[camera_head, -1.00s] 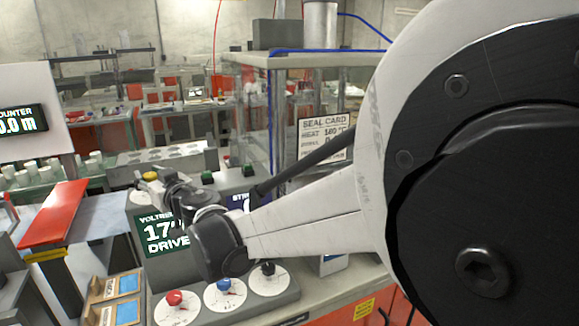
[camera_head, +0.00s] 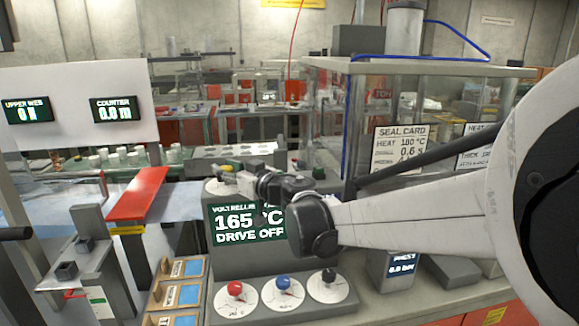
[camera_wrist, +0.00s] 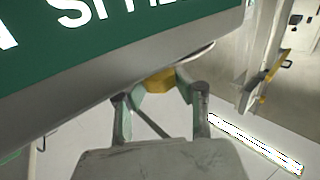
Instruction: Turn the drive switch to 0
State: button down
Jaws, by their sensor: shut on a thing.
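The yellow knob (camera_wrist: 155,82) is between the two fingers of my gripper (camera_wrist: 158,88) in the wrist view, on the edge of a panel with a white disc. I take it for the drive switch. My gripper is shut on it. In the head view my gripper (camera_head: 233,174) reaches the top of the grey console above a white dial plate (camera_head: 213,188), and the knob is hidden there. The green display (camera_head: 248,222) below reads 165 °C and DRIVE OFF. The knob's pointer marks cannot be read.
Red (camera_head: 235,288), blue (camera_head: 283,281) and black (camera_head: 329,275) knobs sit on white dials at the console's front. A glass enclosure (camera_head: 365,120) with a seal card (camera_head: 400,147) stands behind my arm. A red bar (camera_head: 139,193) lies left of the console.

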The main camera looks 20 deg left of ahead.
jog(key=c, duration=1.3)
grip_release()
jog(key=v, duration=1.2)
